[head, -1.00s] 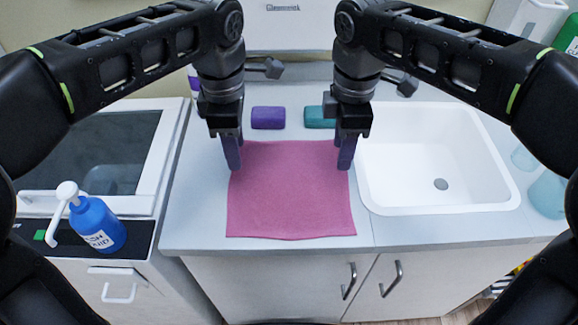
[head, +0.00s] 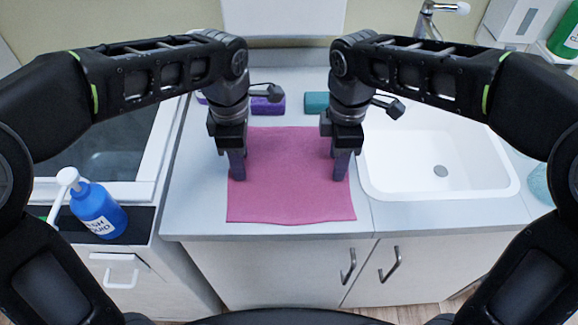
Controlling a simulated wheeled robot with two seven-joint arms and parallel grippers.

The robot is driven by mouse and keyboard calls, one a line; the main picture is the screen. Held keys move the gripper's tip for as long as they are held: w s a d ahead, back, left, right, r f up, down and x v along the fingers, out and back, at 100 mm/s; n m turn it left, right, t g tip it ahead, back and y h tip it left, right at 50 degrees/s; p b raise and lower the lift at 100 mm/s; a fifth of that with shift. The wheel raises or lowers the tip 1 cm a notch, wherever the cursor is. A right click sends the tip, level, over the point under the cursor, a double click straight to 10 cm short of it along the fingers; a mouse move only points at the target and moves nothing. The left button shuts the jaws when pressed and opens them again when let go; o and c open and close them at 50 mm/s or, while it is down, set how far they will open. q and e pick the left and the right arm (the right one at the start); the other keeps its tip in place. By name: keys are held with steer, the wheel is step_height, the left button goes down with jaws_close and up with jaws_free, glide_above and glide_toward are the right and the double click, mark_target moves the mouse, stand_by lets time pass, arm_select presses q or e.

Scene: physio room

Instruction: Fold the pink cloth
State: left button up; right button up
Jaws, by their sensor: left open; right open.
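The pink cloth (head: 288,185) lies flat and spread out on the grey counter, with its front edge close to the counter's front edge. My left gripper (head: 237,178) is open, pointing down over the cloth near its left edge. My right gripper (head: 341,178) is open, pointing down over the cloth near its right edge. I cannot tell whether the fingertips touch the cloth. The arms hide small parts of the cloth's far left and far right.
A white sink basin (head: 440,160) is right of the cloth. A purple block (head: 268,105) and a teal block (head: 316,103) lie behind it. A blue pump bottle (head: 97,211) stands at the left. Bare counter (head: 200,195) shows left of the cloth.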

arm_select(q)
steer(key=shift+f, duration=0.15)
arm_select(e)
steer(key=shift+f, duration=0.1)
arm_select(q)
steer(key=shift+f, duration=0.2)
arm_select(e)
steer(key=shift+f, duration=0.25)
arm_select(q)
steer(key=shift+r, duration=0.1)
arm_select(e)
steer(key=shift+r, duration=0.15)
arm_select(q)
jaws_close()
arm_select(e)
steer(key=shift+s, duration=0.1)
jaws_close()
stand_by(0.5)
steer(key=shift+r, duration=0.1)
